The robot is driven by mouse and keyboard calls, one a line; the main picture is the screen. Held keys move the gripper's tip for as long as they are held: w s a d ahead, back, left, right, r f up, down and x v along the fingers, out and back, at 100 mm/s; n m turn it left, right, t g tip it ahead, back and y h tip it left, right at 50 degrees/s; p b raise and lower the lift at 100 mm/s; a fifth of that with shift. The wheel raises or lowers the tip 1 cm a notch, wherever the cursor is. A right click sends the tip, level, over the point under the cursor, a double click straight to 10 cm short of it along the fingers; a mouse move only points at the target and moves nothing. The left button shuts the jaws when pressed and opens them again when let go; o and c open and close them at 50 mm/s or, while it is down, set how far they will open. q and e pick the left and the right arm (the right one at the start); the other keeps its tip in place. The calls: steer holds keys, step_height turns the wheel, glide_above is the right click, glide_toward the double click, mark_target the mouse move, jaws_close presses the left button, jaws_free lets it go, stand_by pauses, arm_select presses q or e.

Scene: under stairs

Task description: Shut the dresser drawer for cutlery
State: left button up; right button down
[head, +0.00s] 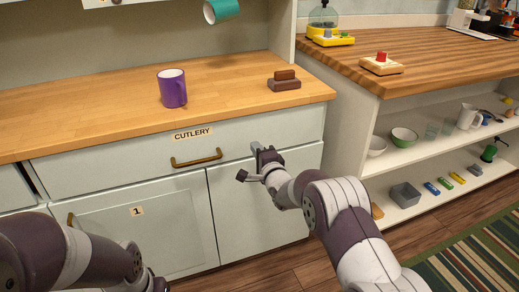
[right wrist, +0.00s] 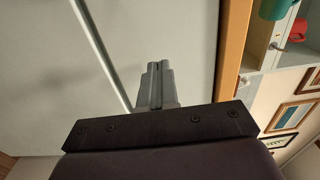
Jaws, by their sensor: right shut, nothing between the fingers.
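The cutlery drawer (head: 105,168) is a wide pale grey-green front under the wooden counter, with a "CUTLERY" label and a brass bar handle (head: 196,159). A dark gap shows at its left end; its front sits close under the counter edge, and I cannot tell exactly how far out it stands. My right gripper (head: 254,147) is shut and empty, its fingertips at the right part of the drawer front, right of the handle. In the right wrist view its closed fingers (right wrist: 157,86) point at the pale front; contact is unclear. My left arm is at bottom left, its fingers out of sight.
On the counter (head: 110,98) stand a purple mug (head: 172,88) and a brown block (head: 284,80). A teal mug (head: 220,10) hangs above. A cupboard door (head: 150,222) marked 1 is below. An open shelf unit (head: 408,157) stands at right. A striped rug lies on the floor.

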steer(key=p+v, duration=0.2)
steer(key=v, duration=0.7)
steer(key=s+d+f+n+g+h, duration=0.45)
steer(key=s+f+n+g, duration=0.5)
steer(key=s+f, duration=0.25)
steer(key=s+d+r+n+g, duration=0.2)
steer(key=s+n+g, duration=0.15)
steer(key=s, duration=0.65)
steer(key=s+d+r+n+g, duration=0.2)
steer(key=s+g, duration=0.2)
steer(key=s, duration=0.7)
step_height(320, 180, up, 33)
steer(key=t+p, duration=0.1)
steer(key=p, duration=2.9)
steer(key=shift+s+d+f, duration=0.15)
steer(key=shift+s+d, duration=0.2)
steer(key=shift+d, duration=0.1)
steer(key=shift+h, duration=0.25)
